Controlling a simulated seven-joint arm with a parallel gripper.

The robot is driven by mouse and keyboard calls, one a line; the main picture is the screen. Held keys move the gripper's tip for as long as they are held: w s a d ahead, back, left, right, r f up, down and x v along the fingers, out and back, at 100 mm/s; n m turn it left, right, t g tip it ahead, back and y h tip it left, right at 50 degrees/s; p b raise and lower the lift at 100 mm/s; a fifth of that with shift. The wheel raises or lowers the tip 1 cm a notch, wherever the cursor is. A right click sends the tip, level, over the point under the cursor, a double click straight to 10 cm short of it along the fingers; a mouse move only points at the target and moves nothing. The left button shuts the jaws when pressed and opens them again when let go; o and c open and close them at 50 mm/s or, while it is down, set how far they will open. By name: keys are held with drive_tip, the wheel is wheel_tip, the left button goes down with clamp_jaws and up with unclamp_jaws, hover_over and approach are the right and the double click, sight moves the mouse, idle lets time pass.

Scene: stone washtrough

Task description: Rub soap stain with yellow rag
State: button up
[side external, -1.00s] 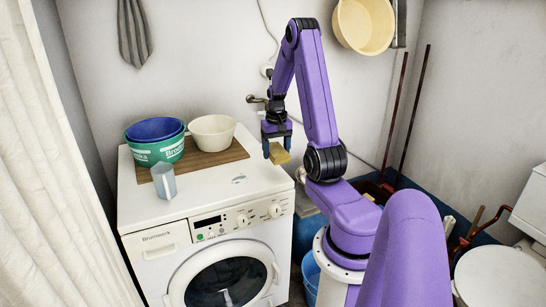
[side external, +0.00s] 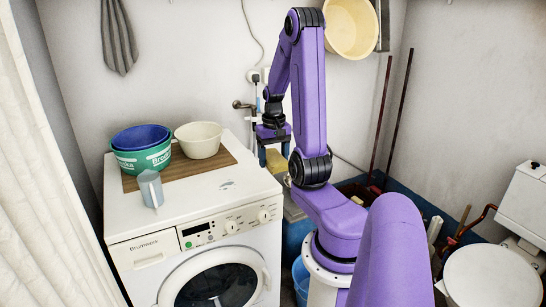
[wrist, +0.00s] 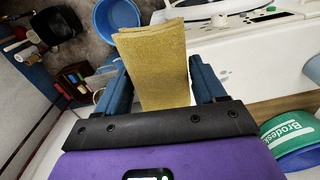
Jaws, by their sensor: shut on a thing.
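My gripper (side external: 274,153) is shut on a folded yellow rag (side external: 277,161), just beyond the back right corner of the washing machine (side external: 190,212). In the wrist view the rag (wrist: 160,70) sticks out between the two blue fingers of my gripper (wrist: 163,80). A small greyish soap stain (side external: 227,185) lies on the machine's white top, in front of the wooden board and to the left of my gripper. The rag is apart from the stain. I cannot make out the stain in the wrist view.
A wooden board (side external: 213,163) on the machine bears a green tub (side external: 145,160) with a blue bowl (side external: 140,136) in it, and a cream bowl (side external: 199,141). A grey-blue cup (side external: 151,188) stands in front of it. The top around the stain is clear.

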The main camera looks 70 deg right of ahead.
drive_tip(key=shift+o, duration=0.9)
drive_tip(key=shift+c, duration=0.4)
drive_tip(key=shift+w+d, duration=0.1)
drive_tip(key=shift+w, duration=0.35)
drive_tip(key=w+f, duration=0.2)
drive_tip(key=w, duration=0.8)
approach(213, 189)
drive_tip(key=shift+s+d+f, duration=0.1)
drive_tip(key=shift+f, duration=2.05)
drive_tip(key=shift+s+d+f, duration=0.2)
drive_tip(key=shift+d+f, duration=0.05)
drive_tip(key=shift+f, duration=0.35)
drive_tip(key=shift+s+d+f, duration=0.2)
drive_tip(key=shift+d+f, duration=0.05)
drive_tip(key=shift+f, duration=0.35)
drive_tip(key=shift+c, duration=0.4)
drive_tip(key=shift+s+d, duration=2.3)
drive_tip(key=shift+w+a, duration=2.8)
drive_tip(key=shift+s+d, duration=2.7)
drive_tip(key=shift+w+a, duration=2.7)
drive_tip(key=shift+w, duration=0.05)
wheel_tip(213, 189, up, 8)
